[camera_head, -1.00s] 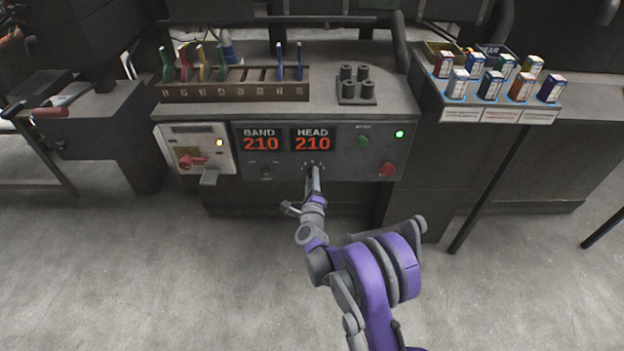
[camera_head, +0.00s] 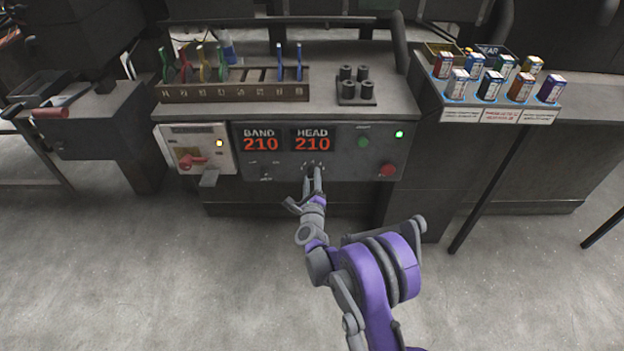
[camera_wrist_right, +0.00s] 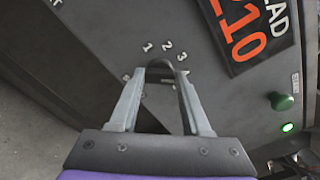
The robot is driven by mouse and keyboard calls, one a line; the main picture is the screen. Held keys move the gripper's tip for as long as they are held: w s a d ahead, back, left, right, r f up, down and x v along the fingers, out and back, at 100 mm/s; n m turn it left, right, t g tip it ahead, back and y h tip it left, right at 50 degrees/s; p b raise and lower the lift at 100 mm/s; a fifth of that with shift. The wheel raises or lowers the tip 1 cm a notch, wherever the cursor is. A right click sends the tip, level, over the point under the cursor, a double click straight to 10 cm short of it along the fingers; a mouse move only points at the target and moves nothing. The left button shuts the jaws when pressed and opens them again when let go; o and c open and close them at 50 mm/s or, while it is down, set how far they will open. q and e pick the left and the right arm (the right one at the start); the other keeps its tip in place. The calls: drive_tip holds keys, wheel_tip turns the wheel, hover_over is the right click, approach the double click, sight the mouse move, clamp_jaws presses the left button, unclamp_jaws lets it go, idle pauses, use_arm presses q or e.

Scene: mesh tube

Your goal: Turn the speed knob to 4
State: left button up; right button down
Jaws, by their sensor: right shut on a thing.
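The speed knob (camera_wrist_right: 161,67) is a dark round knob on the grey control panel (camera_head: 340,168), below the HEAD display (camera_head: 312,143) reading 210. Numerals 1, 2 and 3 show around its far side in the right wrist view; other marks lie partly behind the fingers. My right gripper (camera_head: 313,174) reaches up to the panel from below, and its fingers (camera_wrist_right: 160,78) are shut on the knob, one on each side. The knob's pointer cannot be made out, so its setting is unclear. My left gripper is not in view.
Left of it are the BAND display (camera_head: 260,144), a small dark knob (camera_head: 265,170) and a red switch (camera_head: 191,162). To the right are a green button (camera_head: 363,142), a red button (camera_head: 387,170) and a lit green lamp (camera_head: 399,134). The floor in front is open.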

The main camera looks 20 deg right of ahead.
drive_tip(key=shift+c, duration=1.8)
unclamp_jaws()
drive_tip(key=shift+s, duration=0.1)
drive_tip(key=p+v, duration=0.1)
drive_tip(key=v, duration=0.9)
drive_tip(key=shift+s, duration=0.3)
drive_tip(key=shift+a, duration=0.1)
